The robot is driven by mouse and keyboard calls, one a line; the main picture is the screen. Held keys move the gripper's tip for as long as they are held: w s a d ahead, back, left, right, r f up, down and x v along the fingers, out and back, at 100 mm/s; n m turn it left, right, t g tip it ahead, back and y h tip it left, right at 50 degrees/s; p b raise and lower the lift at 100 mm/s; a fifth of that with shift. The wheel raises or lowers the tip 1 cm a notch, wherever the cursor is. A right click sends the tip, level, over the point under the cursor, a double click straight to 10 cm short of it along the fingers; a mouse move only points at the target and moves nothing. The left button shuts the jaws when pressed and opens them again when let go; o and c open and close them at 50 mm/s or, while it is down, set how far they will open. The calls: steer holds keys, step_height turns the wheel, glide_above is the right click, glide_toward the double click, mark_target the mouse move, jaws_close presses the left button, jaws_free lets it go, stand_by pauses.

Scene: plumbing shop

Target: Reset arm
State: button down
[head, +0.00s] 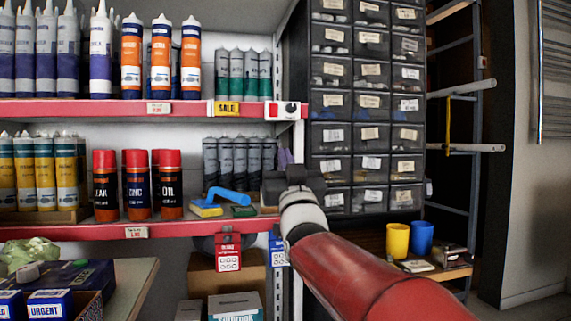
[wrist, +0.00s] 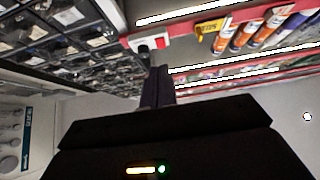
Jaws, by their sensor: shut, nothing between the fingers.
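My gripper (head: 287,160) is at the end of my red and white arm, in front of the right end of the shelves in the head view. Its slim purplish fingers point away toward the shelf's right post and the dark drawer cabinet. In the wrist view my gripper (wrist: 158,72) shows its fingers close together, with nothing visible between them. A blue-handled tool (head: 228,196) and a yellow sponge-like item (head: 206,209) lie on the lower shelf (head: 180,230) just left of my gripper, apart from it. Part of the shelf behind my gripper is hidden.
A drawer cabinet (head: 365,110) stands right of the shelves. Yellow (head: 398,240) and blue (head: 421,238) cups stand on a low wooden surface (head: 445,271) at right. Spray cans (head: 138,185) and tubes fill the shelves. Cardboard boxes (head: 225,275) sit below; an "URGENT" box (head: 50,304) is at lower left.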

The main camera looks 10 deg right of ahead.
stand_by(0.3)
steer(key=s+f+g+p, duration=1.1)
steer(key=s+f+g, duration=0.9)
steer(key=s+f, duration=0.9)
steer(key=shift+s+f+p, duration=0.2)
steer(key=shift+s+p, duration=0.2)
steer(key=shift+s, duration=0.6)
